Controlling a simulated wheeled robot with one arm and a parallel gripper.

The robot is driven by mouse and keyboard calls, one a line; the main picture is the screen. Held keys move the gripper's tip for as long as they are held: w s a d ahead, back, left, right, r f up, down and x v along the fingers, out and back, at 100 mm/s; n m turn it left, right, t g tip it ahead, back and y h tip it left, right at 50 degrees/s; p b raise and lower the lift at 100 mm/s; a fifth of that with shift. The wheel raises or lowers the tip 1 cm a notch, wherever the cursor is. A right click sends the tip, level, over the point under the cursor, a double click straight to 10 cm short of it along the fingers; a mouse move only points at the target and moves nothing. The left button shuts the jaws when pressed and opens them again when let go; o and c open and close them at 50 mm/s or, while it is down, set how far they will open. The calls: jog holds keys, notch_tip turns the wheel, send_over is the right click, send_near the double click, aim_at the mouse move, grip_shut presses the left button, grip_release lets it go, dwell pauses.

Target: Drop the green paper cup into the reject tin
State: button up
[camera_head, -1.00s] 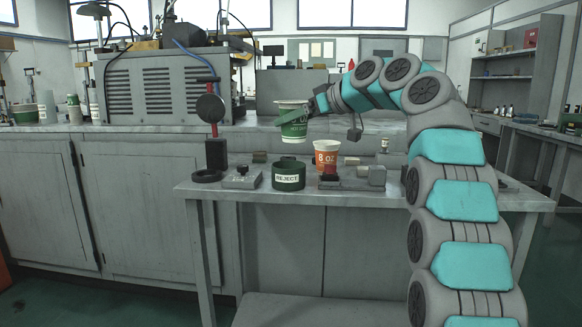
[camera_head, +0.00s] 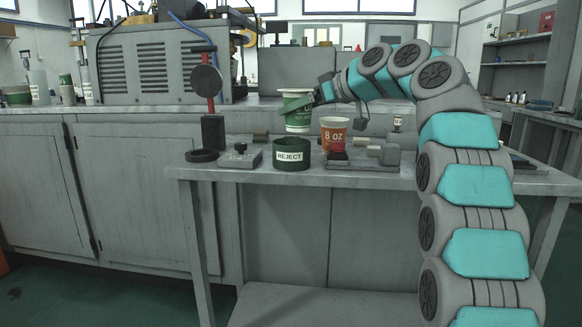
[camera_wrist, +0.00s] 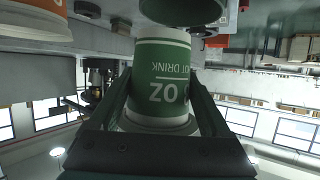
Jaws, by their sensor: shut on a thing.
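The green paper cup (camera_head: 298,121) with a white rim is upright in the head view, just above the reject tin in the picture and slightly right of its centre. My gripper (camera_head: 293,105) is shut around the cup's side. In the wrist view the cup (camera_wrist: 161,62) sits between both fingers and looks upside down. The reject tin (camera_head: 291,164) is dark green, round and open-topped, with a white REJECT label. Its dark rim (camera_wrist: 185,14) appears past the cup's base in the wrist view. The depth gap between cup and tin is hard to judge.
An orange 8 oz cup (camera_head: 334,129) stands close right of the tin, behind a grey fixture (camera_head: 362,160). A small grey device (camera_head: 240,157) and a black ring (camera_head: 202,155) lie to the left. A red-handled stand (camera_head: 212,110) rises there.

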jog(key=shift+f, duration=0.3)
jog(key=o, duration=1.3)
jog(key=shift+c, duration=0.2)
jog(key=shift+s+d, duration=0.1)
jog(key=v, duration=0.7)
jog(key=shift+s+d+r, duration=0.15)
jog(key=shift+d, duration=0.05)
